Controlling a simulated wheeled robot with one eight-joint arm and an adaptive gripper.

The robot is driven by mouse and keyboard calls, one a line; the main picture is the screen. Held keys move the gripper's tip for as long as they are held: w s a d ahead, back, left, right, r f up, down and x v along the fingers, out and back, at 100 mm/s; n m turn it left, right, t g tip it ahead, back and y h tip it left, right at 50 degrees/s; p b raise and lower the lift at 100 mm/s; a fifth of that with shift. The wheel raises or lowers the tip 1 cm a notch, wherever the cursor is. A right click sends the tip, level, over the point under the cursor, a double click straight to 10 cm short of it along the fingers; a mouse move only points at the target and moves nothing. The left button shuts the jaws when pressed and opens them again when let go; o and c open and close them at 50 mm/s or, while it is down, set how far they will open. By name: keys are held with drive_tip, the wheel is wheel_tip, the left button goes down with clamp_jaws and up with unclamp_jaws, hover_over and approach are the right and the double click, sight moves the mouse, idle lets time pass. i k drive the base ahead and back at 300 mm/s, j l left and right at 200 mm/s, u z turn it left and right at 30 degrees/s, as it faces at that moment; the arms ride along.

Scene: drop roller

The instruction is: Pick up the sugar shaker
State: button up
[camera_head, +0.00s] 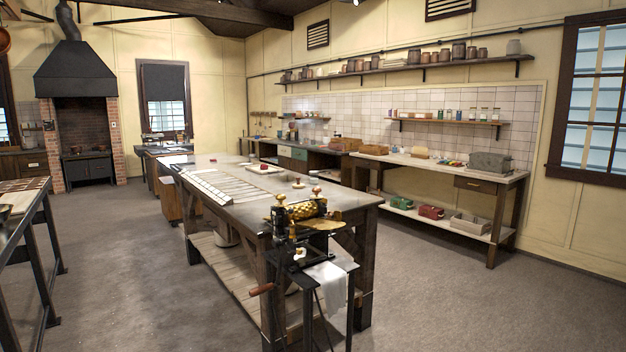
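I cannot pick out the sugar shaker with certainty in the head view. A small pale object with a brownish top (298,184) stands on the long metal-topped table (345,200), behind the brass roller machine, but it is too small to name. Several small jars (484,114) stand on the short wall shelf at the right, also too small to tell apart. My gripper is not in view.
The black and brass roller machine (300,212) stands at the table's near end, with a white cloth (328,278) hanging below. A workbench (450,172) lines the right wall. A dark bench (28,205) stands at left. Grey floor (130,270) is clear between.

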sight(314, 179)
drive_tip(key=i+l+z, duration=0.15)
drive_tip(key=i+z, duration=0.25)
drive_tip(key=i, duration=0.25)
drive_tip(key=i+j+z, duration=0.1)
drive_tip(key=i+z, duration=0.3)
drive_tip(key=i, duration=0.25)
drive_tip(key=i+l+z, duration=0.15)
drive_tip(key=i+z, duration=0.2)
drive_tip(key=i, duration=0.5)
drive_tip(key=i+j+z, duration=0.1)
drive_tip(key=i+z, duration=0.2)
drive_tip(key=i, duration=0.55)
drive_tip(key=i+j+u, duration=0.1)
drive_tip(key=i+u, duration=0.65)
drive_tip(key=i+l+u, duration=0.1)
drive_tip(key=i+u, duration=0.25)
drive_tip(key=i, duration=0.05)
